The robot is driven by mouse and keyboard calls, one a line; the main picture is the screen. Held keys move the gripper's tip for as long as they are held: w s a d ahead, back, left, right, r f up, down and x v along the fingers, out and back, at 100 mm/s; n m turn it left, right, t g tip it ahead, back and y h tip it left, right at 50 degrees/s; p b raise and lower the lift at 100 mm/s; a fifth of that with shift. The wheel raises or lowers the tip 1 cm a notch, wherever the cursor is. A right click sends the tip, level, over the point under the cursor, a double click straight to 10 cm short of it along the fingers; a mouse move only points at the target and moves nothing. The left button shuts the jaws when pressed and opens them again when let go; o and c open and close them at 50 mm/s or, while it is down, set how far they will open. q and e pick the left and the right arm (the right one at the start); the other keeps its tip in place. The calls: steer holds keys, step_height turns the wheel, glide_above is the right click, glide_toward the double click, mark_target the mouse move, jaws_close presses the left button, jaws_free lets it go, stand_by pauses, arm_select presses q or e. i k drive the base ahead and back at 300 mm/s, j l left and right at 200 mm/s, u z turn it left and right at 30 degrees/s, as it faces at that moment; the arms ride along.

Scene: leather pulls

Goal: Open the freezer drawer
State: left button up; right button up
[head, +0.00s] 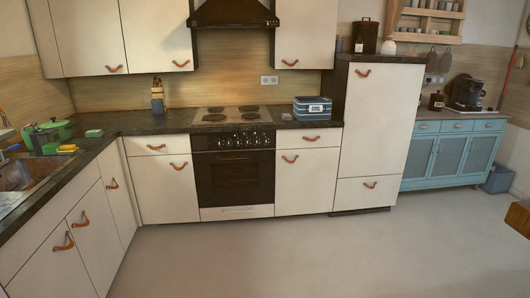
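The tall cream fridge-freezer cabinet (380,120) stands at the right end of the kitchen row. Its lower part is a wide, low freezer drawer (350,194) with a short leather pull (370,185) at its upper middle. The drawer front looks flush with the door above, so it is closed. The upper door has its own leather pull (362,72) near the top and also looks closed. Neither of my grippers shows in the head view.
The grey floor (290,255) in front of the drawer is clear. Base cabinets and an oven (234,175) stand to its left, and a blue sideboard (455,155) to its right. A brown wooden piece (519,216) juts in at the right edge.

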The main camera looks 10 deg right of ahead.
mark_target(376, 191)
steer(key=i+z, duration=0.25)
steer(key=i, duration=0.25)
steer(key=i+z, duration=0.25)
steer(key=i, duration=0.2)
steer(key=i+z, duration=0.25)
steer(key=i, duration=0.25)
steer(key=i+j+z, duration=0.25)
steer(key=i, duration=0.2)
